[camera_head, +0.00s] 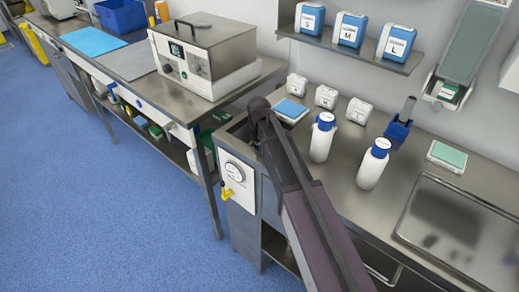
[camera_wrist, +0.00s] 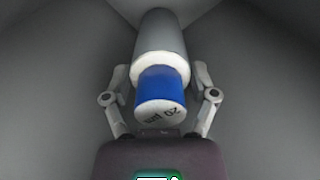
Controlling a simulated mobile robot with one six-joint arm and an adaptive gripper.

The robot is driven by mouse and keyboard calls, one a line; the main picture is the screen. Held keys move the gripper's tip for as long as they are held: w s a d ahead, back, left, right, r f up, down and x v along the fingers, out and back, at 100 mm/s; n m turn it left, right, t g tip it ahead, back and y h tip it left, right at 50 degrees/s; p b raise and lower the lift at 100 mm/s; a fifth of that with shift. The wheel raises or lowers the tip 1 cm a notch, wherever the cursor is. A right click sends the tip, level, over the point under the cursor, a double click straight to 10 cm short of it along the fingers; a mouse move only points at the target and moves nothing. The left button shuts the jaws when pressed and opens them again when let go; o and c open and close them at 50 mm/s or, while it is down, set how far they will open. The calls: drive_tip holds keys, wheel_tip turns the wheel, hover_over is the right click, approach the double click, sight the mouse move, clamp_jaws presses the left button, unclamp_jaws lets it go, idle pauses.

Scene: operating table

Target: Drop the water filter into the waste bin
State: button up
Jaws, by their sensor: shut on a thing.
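The water filter (camera_wrist: 160,88) is in the wrist view, a blue cylinder with a white end face marked "20 µm". A white ring and a grey cylinder (camera_wrist: 160,35) stand behind it in line. I cannot tell whether these are part of the filter. My gripper (camera_wrist: 161,78) is shut on the filter, one finger on each side. Plain grey surfaces surround it closely. In the head view my arm reaches to the left end of the right bench, and the gripper and filter are hidden there. I cannot make out a waste bin for certain.
A dark recess (camera_head: 238,130) opens in the bench top beside my arm, above a panel with a gauge (camera_head: 234,173) and yellow tap. Two white bottles (camera_head: 320,140) with blue caps stand right of my arm. A metal machine (camera_head: 203,58) stands on the left bench.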

drive_tip(key=shift+f+b, duration=0.35)
drive_tip(key=shift+f, duration=0.05)
drive_tip(key=o, duration=1.1)
drive_tip(key=shift+r, duration=0.2)
wheel_tip(320, 180, up, 13)
drive_tip(key=p, duration=1.3)
